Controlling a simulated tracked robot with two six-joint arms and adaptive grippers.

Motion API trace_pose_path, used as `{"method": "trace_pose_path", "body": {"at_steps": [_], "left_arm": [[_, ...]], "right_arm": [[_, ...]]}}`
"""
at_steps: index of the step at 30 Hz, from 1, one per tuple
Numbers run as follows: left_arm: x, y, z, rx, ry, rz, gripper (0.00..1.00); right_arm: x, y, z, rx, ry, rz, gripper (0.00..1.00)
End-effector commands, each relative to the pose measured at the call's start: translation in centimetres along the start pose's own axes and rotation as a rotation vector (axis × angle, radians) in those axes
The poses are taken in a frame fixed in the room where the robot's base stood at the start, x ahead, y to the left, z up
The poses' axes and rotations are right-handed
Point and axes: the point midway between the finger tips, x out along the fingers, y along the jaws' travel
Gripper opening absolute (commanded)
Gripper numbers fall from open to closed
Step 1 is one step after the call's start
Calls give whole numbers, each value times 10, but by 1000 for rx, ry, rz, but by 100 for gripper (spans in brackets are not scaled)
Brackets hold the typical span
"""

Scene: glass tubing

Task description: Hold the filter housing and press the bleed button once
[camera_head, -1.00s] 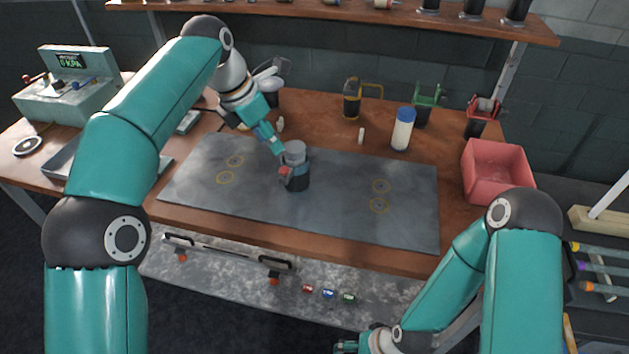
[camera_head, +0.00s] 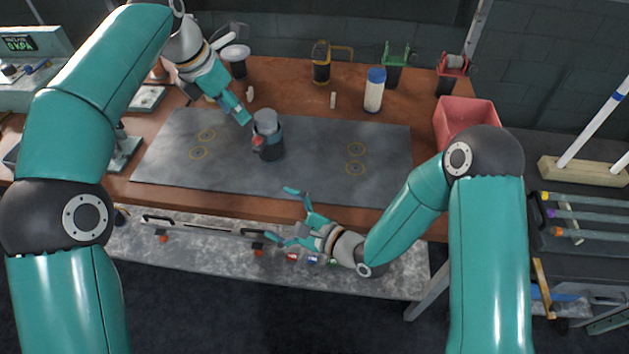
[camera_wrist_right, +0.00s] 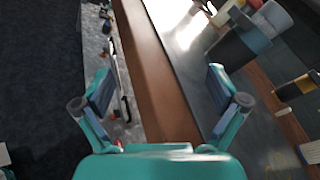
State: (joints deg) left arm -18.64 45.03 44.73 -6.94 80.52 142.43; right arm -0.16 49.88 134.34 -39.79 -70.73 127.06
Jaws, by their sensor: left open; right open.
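The filter housing (camera_head: 268,143) stands upright on the grey mat. It is a dark cylinder with a pale grey cap and a red button (camera_head: 257,141) on its left side. My left gripper (camera_head: 246,118) is open just left of the housing's cap; I cannot tell whether it touches. My right gripper (camera_head: 281,215) is open and empty, in front of the housing, over the bench's front edge. In the right wrist view my right gripper (camera_wrist_right: 162,88) is spread wide, with the housing (camera_wrist_right: 236,48) beyond its right finger, at upper right.
The mat (camera_head: 330,185) has clear room right of the housing. Behind stand a white bottle with a blue cap (camera_head: 374,92), a yellow-handled cup (camera_head: 321,65) and a green-framed holder (camera_head: 393,65). A red bin (camera_head: 465,120) is at right. A pressure console (camera_head: 30,60) is at far left.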

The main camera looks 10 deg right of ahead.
Motion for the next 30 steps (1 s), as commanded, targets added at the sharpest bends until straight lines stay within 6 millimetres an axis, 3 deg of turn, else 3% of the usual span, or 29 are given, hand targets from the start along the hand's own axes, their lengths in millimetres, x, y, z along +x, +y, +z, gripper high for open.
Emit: {"method": "trace_pose_path", "body": {"at_steps": [5,9,16,23,30], "left_arm": [[0,0,0,0,0,0,42],[0,0,0,0,0,0,42],[0,0,0,0,0,0,42],[0,0,0,0,0,0,42],[0,0,0,1,0,0,42]], "right_arm": [[-7,-45,0,322,-46,-137,96],[-19,-73,-14,507,-62,-229,96],[-25,-92,-30,623,-69,-298,96],[0,-100,-30,623,-72,-299,96],[45,-113,-31,621,-71,-298,96]]}}
